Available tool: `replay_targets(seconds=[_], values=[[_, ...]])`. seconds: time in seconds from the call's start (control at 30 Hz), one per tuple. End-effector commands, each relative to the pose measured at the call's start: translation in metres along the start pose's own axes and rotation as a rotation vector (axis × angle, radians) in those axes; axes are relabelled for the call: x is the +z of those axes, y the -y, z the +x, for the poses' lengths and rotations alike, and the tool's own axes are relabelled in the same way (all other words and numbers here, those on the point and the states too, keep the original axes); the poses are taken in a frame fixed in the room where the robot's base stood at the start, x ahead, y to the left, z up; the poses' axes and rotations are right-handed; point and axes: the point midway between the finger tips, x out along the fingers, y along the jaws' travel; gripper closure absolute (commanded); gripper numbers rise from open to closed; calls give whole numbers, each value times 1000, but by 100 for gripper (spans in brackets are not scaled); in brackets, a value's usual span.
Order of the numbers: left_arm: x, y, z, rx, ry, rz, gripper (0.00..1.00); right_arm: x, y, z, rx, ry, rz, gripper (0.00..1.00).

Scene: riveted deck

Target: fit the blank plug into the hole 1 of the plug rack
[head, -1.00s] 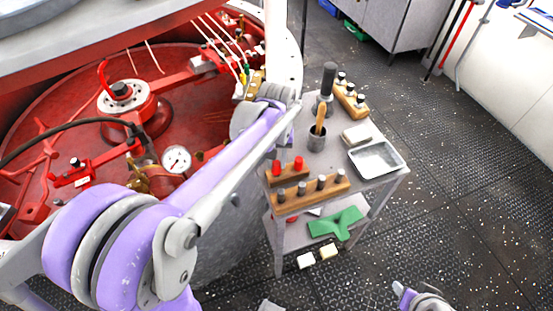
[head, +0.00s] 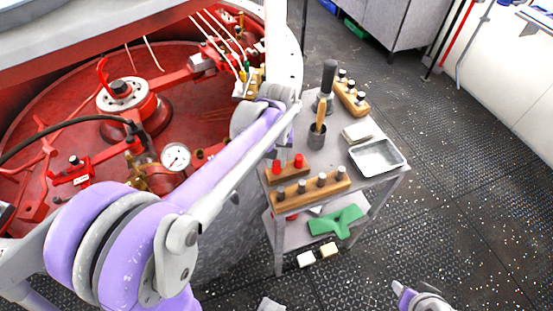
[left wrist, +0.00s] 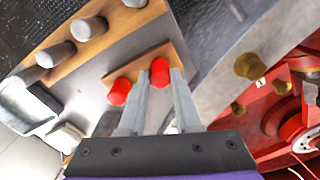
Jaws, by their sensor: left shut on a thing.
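Two red plugs show on a small wooden rack (head: 271,181) at the near left of the trolley top. My left gripper (left wrist: 161,90) is shut on one red plug (left wrist: 160,71), the right one in the left wrist view. In the head view this is the left red plug (head: 277,167), just below my gripper (head: 281,151). I cannot tell whether its lower end is seated in the rack or just above it. The other red plug (left wrist: 119,91) stands free beside my fingers; it also shows in the head view (head: 299,161).
A longer wooden rack (head: 288,203) with several grey plugs lies just in front. A cup with a wooden handle (head: 316,139), a metal tray (head: 377,156) and another wooden rack (head: 349,98) stand farther back. A red machine (head: 60,130) is close on the left.

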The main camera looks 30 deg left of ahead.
Motion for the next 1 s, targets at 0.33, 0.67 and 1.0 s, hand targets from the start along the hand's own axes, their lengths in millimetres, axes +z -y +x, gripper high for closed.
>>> replay_targets(seconds=[0.33, 0.67, 1.0], values=[[0, 0, 5, 0, 0, 0, 65, 2, 0, 3, 0, 2, 0, 50], [0, 0, 4, 0, 0, 0, 33, 2, 0, 3, 0, 2, 0, 50], [0, 0, -18, 0, 0, 0, 33, 0, 0, 0, 0, 0, 0, 50]])
